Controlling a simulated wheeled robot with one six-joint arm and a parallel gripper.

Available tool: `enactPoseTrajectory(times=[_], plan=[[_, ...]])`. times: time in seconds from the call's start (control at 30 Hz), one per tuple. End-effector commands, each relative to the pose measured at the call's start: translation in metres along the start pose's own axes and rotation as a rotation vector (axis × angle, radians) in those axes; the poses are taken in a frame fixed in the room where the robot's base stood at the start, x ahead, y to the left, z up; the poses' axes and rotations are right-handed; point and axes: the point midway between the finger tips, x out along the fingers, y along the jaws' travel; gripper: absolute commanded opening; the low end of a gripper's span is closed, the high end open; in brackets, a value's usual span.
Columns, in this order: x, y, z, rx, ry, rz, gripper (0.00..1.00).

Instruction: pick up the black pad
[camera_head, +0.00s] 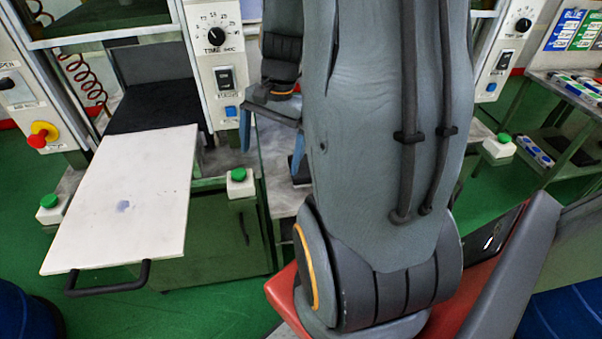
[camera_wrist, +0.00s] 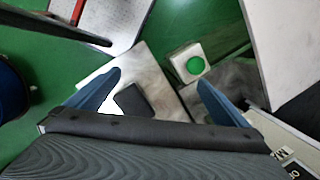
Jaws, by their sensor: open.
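The black pad (camera_wrist: 133,101) shows in the wrist view as a small dark square lying on a pale grey worktop (camera_wrist: 150,72). It sits between my gripper's two blue fingers, nearer the left one. My gripper (camera_wrist: 158,80) is open and empty, with its fingers spread wide above the worktop. In the head view my gripper (camera_head: 272,145) points down over the worktop behind my arm. A dark patch beside the right finger there looks like the pad (camera_head: 301,175), partly hidden by my arm.
A green button on a white box (camera_wrist: 195,65) stands close to the pad. A white board (camera_head: 130,190) with a black handle juts out at left. Machine panels with a timer dial (camera_head: 216,36) rise behind.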

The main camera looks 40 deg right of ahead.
Motion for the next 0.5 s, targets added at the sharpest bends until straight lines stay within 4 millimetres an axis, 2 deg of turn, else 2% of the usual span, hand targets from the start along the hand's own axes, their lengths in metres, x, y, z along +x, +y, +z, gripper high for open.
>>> enactPoseTrajectory(times=[0.03, 0.2, 0.3, 0.4, 0.5], plan=[[0.005, 0.008, -0.021, 0.137, -0.021, -0.018, 1.00], [0.010, 0.031, -0.073, 0.541, -0.098, -0.080, 1.00], [0.011, 0.043, -0.096, 0.713, -0.134, -0.110, 1.00], [0.011, 0.051, -0.110, 0.821, -0.159, -0.131, 1.00], [0.013, 0.054, -0.116, 0.875, -0.173, -0.141, 1.00]])
